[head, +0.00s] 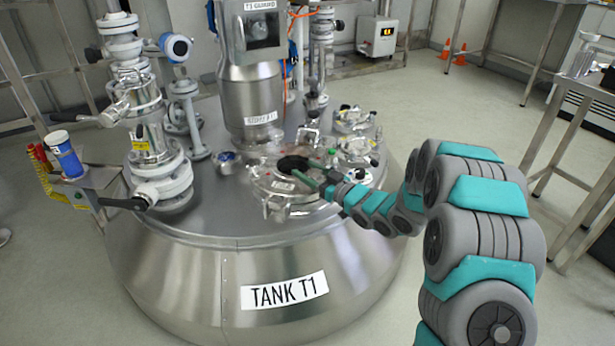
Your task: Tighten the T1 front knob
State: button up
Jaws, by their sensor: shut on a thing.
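The tank T1 (285,291) is a wide steel vessel with a label on its front. A round hatch lid (268,184) sits at the front of its top. A dark round knob (292,163) shows on this lid, at the tip of my gripper (303,172). My gripper reaches in from the right, low over the lid, and its jaws are shut on the knob. The fingers cover part of the knob and lid. How far the knob is turned cannot be told.
White valves and pipework (150,130) stand on the tank's left. A steel stirrer column (252,100) rises behind the lid. Smaller fittings (354,119) crowd the right rear. A blue-and-white canister (66,155) stands at left. Floor at right is partly clear beside a steel table (590,95).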

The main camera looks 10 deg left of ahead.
jog(key=shift+a+f+m+t+h+b, duration=0.1)
jog(key=shift+f+m+t+h+b, duration=0.25)
jog(key=shift+b, duration=0.25)
jog(key=m+t+h+b, duration=0.1)
jog(key=t+h+b, duration=0.1)
jog(key=shift+w+m+b, duration=0.1)
jog(key=shift+m+b, duration=0.25)
jog(key=m+h, duration=0.1)
jog(key=t+h+b, duration=0.1)
jog(key=m+t+h+b, duration=0.1)
jog(key=shift+w+d+r+m+h, duration=0.1)
jog(key=shift+d+r+m+h, duration=0.15)
jog(key=shift+d+m, duration=0.05)
jog(key=m+h, duration=0.1)
jog(key=m+t+h, duration=0.1)
jog(key=h, duration=0.1)
jog(key=m+h+p, duration=0.1)
jog(key=shift+w+d+r+t+h, duration=0.15)
jog(key=shift+d+r+t+h, duration=0.15)
jog(key=shift+h, duration=0.1)
jog(key=m+h+p, duration=0.1)
jog(key=h, duration=0.1)
jog(key=d+m+h+p, duration=0.1)
jog(key=m+h+p, duration=0.1)
jog(key=shift+w, duration=0.1)
jog(key=shift+h, duration=0.3)
jog(key=o, duration=1.4)
jog(key=shift+f, duration=0.1)
jog(key=shift+c, duration=0.2)
jog(key=shift+d, duration=0.1)
